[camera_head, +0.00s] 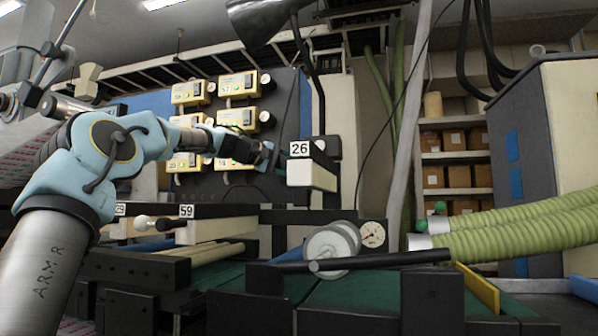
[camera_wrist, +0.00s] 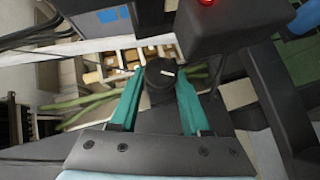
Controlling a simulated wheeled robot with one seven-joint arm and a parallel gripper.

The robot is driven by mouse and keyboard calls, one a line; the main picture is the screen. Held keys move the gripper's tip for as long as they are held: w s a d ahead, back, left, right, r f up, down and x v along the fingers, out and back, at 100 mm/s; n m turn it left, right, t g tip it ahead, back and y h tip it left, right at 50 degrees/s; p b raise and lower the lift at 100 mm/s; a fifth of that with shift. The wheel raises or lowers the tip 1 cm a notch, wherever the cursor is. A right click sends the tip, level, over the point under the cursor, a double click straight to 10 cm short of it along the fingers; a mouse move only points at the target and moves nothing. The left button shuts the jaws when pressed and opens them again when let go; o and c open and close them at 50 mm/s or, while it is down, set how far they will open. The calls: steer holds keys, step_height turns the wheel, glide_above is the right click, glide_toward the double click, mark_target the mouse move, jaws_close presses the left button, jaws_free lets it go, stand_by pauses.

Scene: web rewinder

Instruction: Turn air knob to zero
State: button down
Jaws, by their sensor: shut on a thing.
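The black round air knob (camera_wrist: 160,88) shows in the wrist view with a short white mark on its top. The mark lies nearly level across the picture. My gripper (camera_wrist: 160,101) has its two teal fingers on either side of the knob and is shut on it. In the head view my arm reaches in from the left, and my gripper (camera_head: 272,157) is beside the black and cream unit labelled 26 (camera_head: 311,175). The knob cannot be made out clearly there, and no zero scale is legible.
Yellow control boxes (camera_head: 239,86) hang on the dark panel behind my arm. In the wrist view, a dark box with a red light (camera_wrist: 220,25) is close beside the knob.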

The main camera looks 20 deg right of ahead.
steer(key=shift+c, duration=1.8)
jaws_free()
steer(key=b+v, duration=0.4)
steer(key=v, duration=0.6)
steer(key=shift+a, duration=0.4)
steer(key=shift+r, duration=0.15)
